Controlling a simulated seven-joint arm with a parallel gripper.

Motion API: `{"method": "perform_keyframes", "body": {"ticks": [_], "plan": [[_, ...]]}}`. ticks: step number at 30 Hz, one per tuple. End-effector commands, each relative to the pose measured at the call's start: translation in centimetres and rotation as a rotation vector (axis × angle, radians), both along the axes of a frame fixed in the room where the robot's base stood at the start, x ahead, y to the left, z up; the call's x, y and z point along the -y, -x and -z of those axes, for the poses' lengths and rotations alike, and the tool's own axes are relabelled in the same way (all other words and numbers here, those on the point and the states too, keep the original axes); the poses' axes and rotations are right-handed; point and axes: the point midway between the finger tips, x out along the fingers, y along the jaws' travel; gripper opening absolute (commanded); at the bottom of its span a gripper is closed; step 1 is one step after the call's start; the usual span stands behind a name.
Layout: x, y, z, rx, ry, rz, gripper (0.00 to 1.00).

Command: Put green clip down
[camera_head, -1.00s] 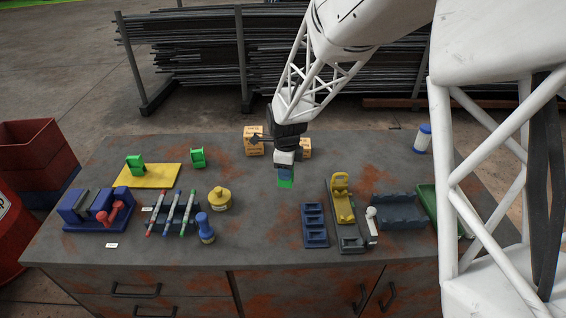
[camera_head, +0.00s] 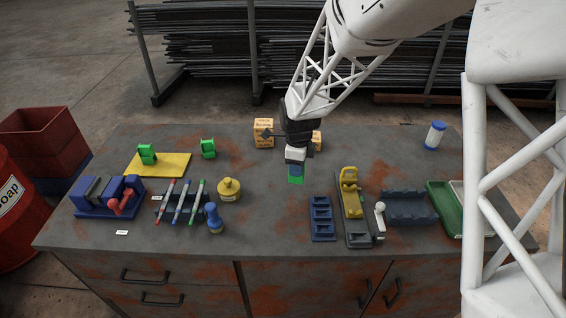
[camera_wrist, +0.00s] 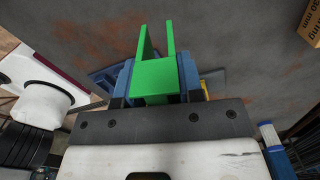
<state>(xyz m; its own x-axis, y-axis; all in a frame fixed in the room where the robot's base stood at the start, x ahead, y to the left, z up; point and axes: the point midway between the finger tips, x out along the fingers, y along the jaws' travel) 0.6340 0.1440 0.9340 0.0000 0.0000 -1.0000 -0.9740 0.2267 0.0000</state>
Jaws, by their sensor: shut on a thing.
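My gripper (camera_head: 296,168) is over the middle of the workbench, pointing down. Its blue fingers are shut on a green clip (camera_wrist: 158,78), a U-shaped piece whose two prongs stick out beyond the fingertips in the wrist view. In the head view the held clip (camera_head: 296,179) shows as a small green block below the fingers. I cannot tell the exact height of the clip above the bench. Two other green clips are in view: one (camera_head: 147,154) stands on the yellow mat (camera_head: 174,166), and one (camera_head: 208,149) stands on the bench right of the mat.
Cardboard boxes (camera_head: 263,132) stand behind my gripper. Right front are a blue slotted tray (camera_head: 321,219), a yellow-handled tool (camera_head: 351,195) and a dark rack (camera_head: 408,207). Left front are markers (camera_head: 183,201), a yellow pot (camera_head: 229,190) and a blue vise (camera_head: 95,205). Bench centre is bare.

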Motion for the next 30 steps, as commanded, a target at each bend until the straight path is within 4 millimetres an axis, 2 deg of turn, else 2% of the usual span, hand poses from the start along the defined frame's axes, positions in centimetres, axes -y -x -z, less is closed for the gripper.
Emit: {"method": "perform_keyframes", "body": {"ticks": [8,14,20,26,30], "plan": [[-0.1,-0.1,0.0,0.000,0.000,-0.001,0.11],[-1.5,-1.1,-0.3,0.000,0.000,-0.010,0.11],[-5.2,-3.4,-1.0,0.001,-0.001,-0.033,0.11],[-10.9,-6.2,-1.9,0.000,0.000,-0.065,0.11],[-15.4,-8.0,-2.6,0.000,0.000,-0.088,0.11]]}}
